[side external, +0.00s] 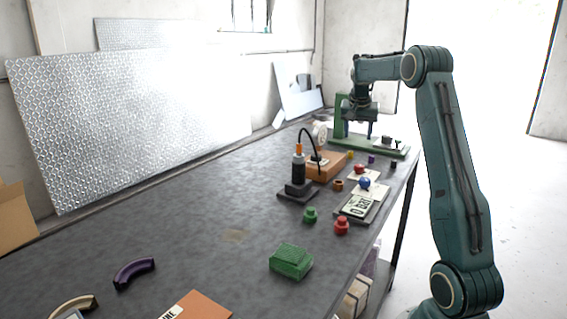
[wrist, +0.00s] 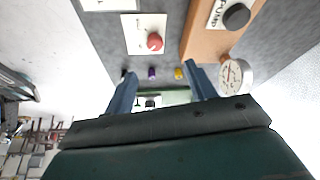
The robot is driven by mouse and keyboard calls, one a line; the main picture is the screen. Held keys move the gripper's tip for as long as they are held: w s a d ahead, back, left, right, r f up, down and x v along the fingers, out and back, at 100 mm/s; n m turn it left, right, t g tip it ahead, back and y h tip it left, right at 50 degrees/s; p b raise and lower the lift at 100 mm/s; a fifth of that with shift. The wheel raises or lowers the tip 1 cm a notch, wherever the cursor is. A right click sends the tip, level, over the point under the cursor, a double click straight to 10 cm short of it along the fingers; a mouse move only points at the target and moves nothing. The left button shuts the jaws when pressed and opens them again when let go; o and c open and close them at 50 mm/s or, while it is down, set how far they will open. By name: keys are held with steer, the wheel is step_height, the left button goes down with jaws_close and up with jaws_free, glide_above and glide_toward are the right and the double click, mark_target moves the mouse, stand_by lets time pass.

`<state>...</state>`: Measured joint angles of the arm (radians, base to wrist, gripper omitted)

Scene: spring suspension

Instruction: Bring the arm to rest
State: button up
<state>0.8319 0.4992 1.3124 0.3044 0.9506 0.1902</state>
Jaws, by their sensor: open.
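My gripper (side external: 361,133) is at the far end of the bench, pointing down above a green stand's base plate (side external: 345,140). In the wrist view my gripper (wrist: 160,69) has its two blue-grey fingers spread wide, with nothing held between them. Part of the green stand (wrist: 178,96) shows between the fingers, farther off. My fingers look apart from the bench objects. The stand's upright (side external: 340,115) is partly behind my gripper in the side view.
A dark post with an orange top (side external: 298,165) stands near an orange block (side external: 325,167). A red ball (wrist: 154,42) rests on a white card. A round dial (wrist: 235,77) is beside the right finger.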

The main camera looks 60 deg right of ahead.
steer(key=s+a+r+n+t+y, duration=0.1)
steer(key=a+r+n, duration=0.3)
steer(key=a, duration=1)
steer(key=a+r+n+t, duration=0.2)
steer(key=a+r+n, duration=0.1)
steer(key=a, duration=1)
steer(key=s+a+f+n+y, duration=0.1)
steer(key=s+a+f+n, duration=0.2)
steer(key=s+a, duration=0.5)
steer(key=s+a+f+n+t+y, duration=0.1)
steer(key=s+a+f+n+y, duration=0.1)
steer(key=s+a+n, duration=0.3)
steer(key=s+a+f, duration=0.1)
steer(key=s+a, duration=0.2)
steer(key=a, duration=0.3)
steer(key=shift+a+f, duration=0.15)
steer(key=shift+a, duration=0.05)
